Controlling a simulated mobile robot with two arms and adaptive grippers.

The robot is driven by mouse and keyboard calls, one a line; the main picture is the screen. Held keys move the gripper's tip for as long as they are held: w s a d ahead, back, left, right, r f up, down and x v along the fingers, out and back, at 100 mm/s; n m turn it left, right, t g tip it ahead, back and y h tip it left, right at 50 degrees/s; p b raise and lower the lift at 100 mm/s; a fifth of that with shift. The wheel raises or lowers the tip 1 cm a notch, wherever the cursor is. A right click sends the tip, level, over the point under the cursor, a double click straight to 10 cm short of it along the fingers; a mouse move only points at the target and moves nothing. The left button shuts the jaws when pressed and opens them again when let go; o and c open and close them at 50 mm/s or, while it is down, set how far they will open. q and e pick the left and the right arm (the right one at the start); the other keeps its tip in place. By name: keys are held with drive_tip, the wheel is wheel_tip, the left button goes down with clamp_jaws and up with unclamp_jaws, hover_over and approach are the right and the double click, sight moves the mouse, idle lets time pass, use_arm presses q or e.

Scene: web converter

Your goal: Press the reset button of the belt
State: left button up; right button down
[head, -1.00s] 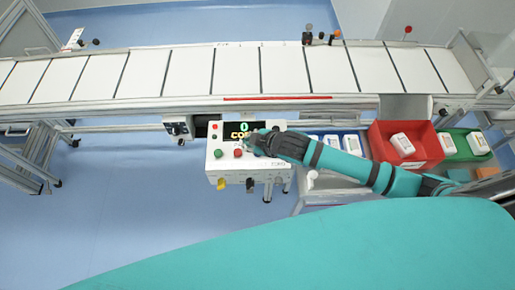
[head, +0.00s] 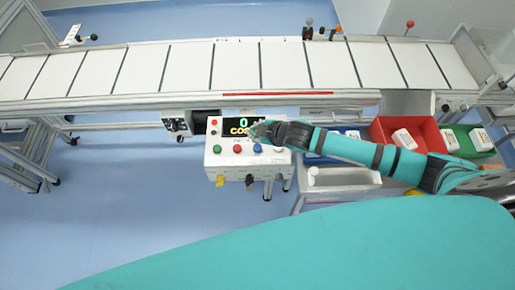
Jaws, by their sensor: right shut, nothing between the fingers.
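The white control box (head: 232,172) stands in front of the belt (head: 285,65), below its front rail. Its sloped face has a green button (head: 216,149), a red button (head: 237,149) and a blue button (head: 257,148) in a row. Their labels are too small to read, so I cannot tell which one is the reset. A lit display (head: 238,128) sits above them. My right gripper (head: 256,131) is shut and empty, over the right end of the display and above the blue button, apart from the buttons as far as I can see. My left gripper is not in view.
A red bin (head: 428,133) and a green bin (head: 494,150) with white items stand to the right, beside blue bins (head: 352,135) partly behind my right arm. A smaller panel (head: 177,125) is left of the box. Floor is clear in front of it.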

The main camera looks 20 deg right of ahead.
drive_tip(key=b, duration=0.5)
hover_over(256, 148)
wheel_tip(256, 148, down, 6)
drive_tip(key=shift+f, duration=0.45)
idle(0.7)
drive_tip(key=shift+f, duration=0.4)
drive_tip(key=shift+f+b, duration=0.5)
drive_tip(key=shift+f, duration=0.15)
idle(0.6)
drive_tip(key=shift+r, duration=0.1)
idle(0.3)
drive_tip(key=shift+r+p, duration=0.95)
drive_tip(key=shift+p, duration=0.25)
